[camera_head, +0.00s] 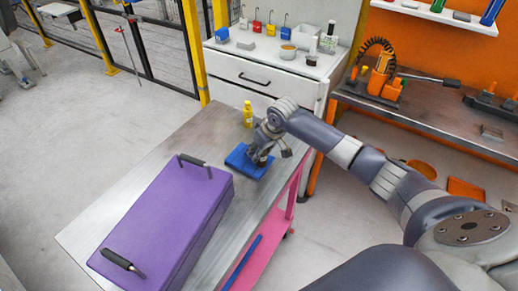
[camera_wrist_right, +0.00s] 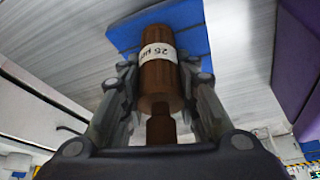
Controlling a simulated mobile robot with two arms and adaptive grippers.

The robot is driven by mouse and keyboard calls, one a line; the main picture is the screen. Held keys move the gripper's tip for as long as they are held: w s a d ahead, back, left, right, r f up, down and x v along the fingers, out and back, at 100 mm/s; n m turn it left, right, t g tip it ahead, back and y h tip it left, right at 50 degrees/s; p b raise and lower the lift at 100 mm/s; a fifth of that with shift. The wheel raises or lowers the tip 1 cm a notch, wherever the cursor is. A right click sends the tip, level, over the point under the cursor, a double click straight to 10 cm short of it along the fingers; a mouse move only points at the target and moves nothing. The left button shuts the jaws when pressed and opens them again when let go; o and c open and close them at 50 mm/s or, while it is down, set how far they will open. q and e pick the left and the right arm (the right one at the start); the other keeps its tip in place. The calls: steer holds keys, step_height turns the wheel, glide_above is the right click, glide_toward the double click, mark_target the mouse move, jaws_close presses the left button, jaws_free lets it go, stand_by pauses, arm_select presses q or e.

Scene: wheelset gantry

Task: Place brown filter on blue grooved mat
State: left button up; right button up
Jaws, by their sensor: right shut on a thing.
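The brown filter (camera_wrist_right: 158,75) is a brown cylinder with a white label and a narrower neck, seen in the right wrist view. My right gripper (camera_wrist_right: 163,80) is shut on it, with a finger on each side. The blue grooved mat (camera_wrist_right: 190,42) lies behind the filter's far end in that view. In the head view the mat (camera_head: 240,166) lies flat on the metal cart top, and my right gripper (camera_head: 262,155) is over its right part. The gripper mostly hides the filter there. I cannot tell whether the filter touches the mat. My left gripper is not in view.
A purple case (camera_head: 165,225) with two dark handles fills the near part of the cart top (camera_head: 180,140). A yellow bottle (camera_head: 248,114) stands beyond the mat. A white drawer cabinet (camera_head: 262,72) stands behind, and an orange workbench (camera_head: 420,108) is at right.

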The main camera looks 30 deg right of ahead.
steer(key=shift+f, duration=0.15)
steer(key=o, duration=1.1)
steer(key=shift+c, duration=0.2)
steer(key=shift+r, duration=0.25)
steer(key=b+v, duration=0.1)
steer(key=v, duration=1.1)
steer(key=shift+b, duration=0.4)
steer(key=shift+f, duration=0.1)
